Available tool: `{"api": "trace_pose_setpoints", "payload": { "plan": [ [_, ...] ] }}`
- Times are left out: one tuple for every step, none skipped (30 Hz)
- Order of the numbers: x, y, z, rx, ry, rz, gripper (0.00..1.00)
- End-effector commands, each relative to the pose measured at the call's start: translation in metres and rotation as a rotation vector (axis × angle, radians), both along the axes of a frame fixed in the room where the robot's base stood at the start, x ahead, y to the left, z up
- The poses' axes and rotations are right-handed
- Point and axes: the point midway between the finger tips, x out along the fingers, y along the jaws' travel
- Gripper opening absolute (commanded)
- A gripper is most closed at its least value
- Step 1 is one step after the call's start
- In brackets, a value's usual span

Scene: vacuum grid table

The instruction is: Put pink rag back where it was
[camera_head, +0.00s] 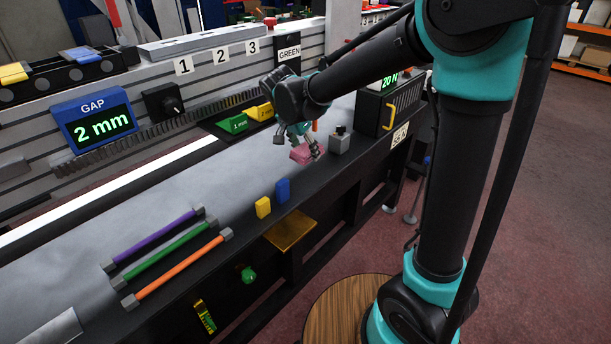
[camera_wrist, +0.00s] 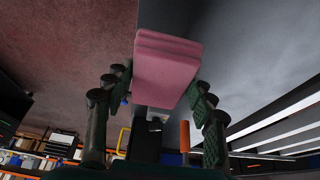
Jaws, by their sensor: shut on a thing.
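The pink rag (camera_head: 300,154) is a small folded pink block between the fingers of my gripper (camera_head: 297,147), at the right part of the grey table (camera_head: 150,195). In the wrist view the rag (camera_wrist: 166,72) lies between the two dark finger pads of my gripper (camera_wrist: 160,92), which is shut on it. The rag appears close to the table's front edge. I cannot tell whether its underside touches the table.
A grey block with a dark knob (camera_head: 339,141) stands just right of the rag. Yellow (camera_head: 263,207) and blue (camera_head: 283,190) blocks stand along the front edge. Purple, green and orange rods (camera_head: 180,267) lie at left. A green block (camera_head: 233,125) sits behind. The middle is clear.

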Motion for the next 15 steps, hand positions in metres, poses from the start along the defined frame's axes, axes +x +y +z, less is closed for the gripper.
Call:
{"api": "trace_pose_setpoints", "payload": {
  "plan": [
    [0.001,0.000,-0.013,0.000,0.000,0.000,0.24],
    [0.000,0.000,-0.020,0.000,0.000,0.000,0.24],
    [0.001,0.000,-0.029,0.000,0.000,0.000,0.24],
    [0.001,0.000,-0.036,0.000,0.000,0.000,0.24],
    [0.001,0.000,-0.041,0.000,0.000,0.000,0.24],
    [0.000,0.000,-0.048,0.000,0.000,0.000,0.24],
    [0.000,0.000,-0.052,0.000,0.000,0.000,0.24],
    [0.000,0.000,-0.055,0.000,0.000,0.000,0.24],
    [0.000,0.000,-0.059,0.000,0.000,0.000,0.24],
    [0.001,0.000,-0.061,0.000,0.000,0.000,0.24],
    [0.001,0.000,-0.063,0.000,0.000,0.000,0.24],
    [0.000,0.000,-0.065,0.000,0.000,0.000,0.24],
    [0.000,0.000,-0.067,0.000,0.000,0.000,0.24],
    [0.000,0.000,-0.071,0.000,0.000,0.000,0.24],
    [0.000,0.000,-0.076,0.000,0.000,0.000,0.24]
  ]
}}
